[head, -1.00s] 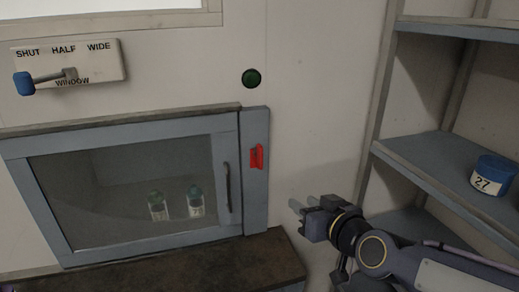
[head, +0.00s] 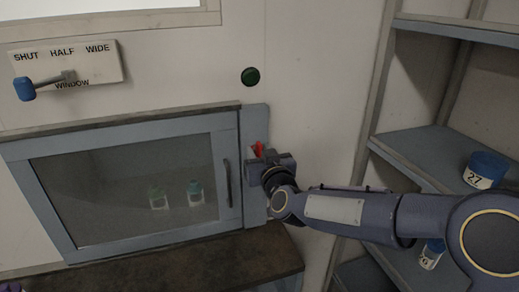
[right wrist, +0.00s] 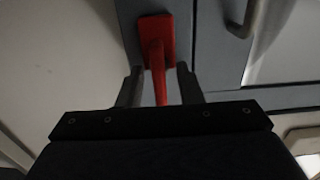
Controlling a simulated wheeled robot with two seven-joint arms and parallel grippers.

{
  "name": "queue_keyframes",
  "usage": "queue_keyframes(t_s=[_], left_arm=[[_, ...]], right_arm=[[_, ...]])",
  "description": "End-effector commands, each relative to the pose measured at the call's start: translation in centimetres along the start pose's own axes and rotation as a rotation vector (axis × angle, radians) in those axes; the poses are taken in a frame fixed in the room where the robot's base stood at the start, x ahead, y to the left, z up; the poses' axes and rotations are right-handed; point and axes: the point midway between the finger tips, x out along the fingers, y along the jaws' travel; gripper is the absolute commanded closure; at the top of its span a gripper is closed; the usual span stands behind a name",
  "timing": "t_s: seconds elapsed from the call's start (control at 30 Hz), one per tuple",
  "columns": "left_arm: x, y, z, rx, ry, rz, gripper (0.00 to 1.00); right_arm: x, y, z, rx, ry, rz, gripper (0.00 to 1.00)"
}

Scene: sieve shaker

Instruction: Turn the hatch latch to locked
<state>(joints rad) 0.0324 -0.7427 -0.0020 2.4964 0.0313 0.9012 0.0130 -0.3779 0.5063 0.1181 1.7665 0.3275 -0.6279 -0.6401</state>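The red hatch latch (head: 258,147) is on the blue-grey frame strip to the right of the hatch door (head: 225,135). In the right wrist view, the latch (right wrist: 157,40) is a red plate with a narrow lever. My right gripper (head: 266,157) is at the latch and hides its lower part in the head view. In the right wrist view, its fingers (right wrist: 159,82) stand on either side of the lever, with gaps visible, so it is open around it. My left gripper is not in view.
A dark ledge (head: 190,264) lies below. A green button (head: 250,76) and a window lever panel (head: 105,62) are above. Shelves (head: 430,150) with blue-lidded jars stand right.

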Motion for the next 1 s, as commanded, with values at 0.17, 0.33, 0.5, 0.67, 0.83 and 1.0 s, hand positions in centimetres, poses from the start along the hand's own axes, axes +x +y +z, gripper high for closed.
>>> queue_keyframes(t_s=[0.17,0.33,0.5,0.67,0.83,1.0], left_arm=[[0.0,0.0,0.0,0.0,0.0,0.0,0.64],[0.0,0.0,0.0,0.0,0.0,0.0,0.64],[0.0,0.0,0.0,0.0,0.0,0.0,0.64],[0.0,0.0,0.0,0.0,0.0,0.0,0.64],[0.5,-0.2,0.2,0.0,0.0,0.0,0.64],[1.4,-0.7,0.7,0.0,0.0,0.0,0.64]], right_arm=[[0.2,0.0,0.0,0.0,0.0,0.0,0.67],[0.2,0.0,0.0,0.0,0.0,0.0,0.76],[0.2,0.0,0.0,0.0,0.0,0.0,0.99],[0.2,0.0,0.1,0.004,0.0,0.0,1.0],[0.2,0.0,0.2,0.037,0.0,-0.001,1.0],[0.1,0.1,0.4,0.12,0.001,0.0,1.0]])
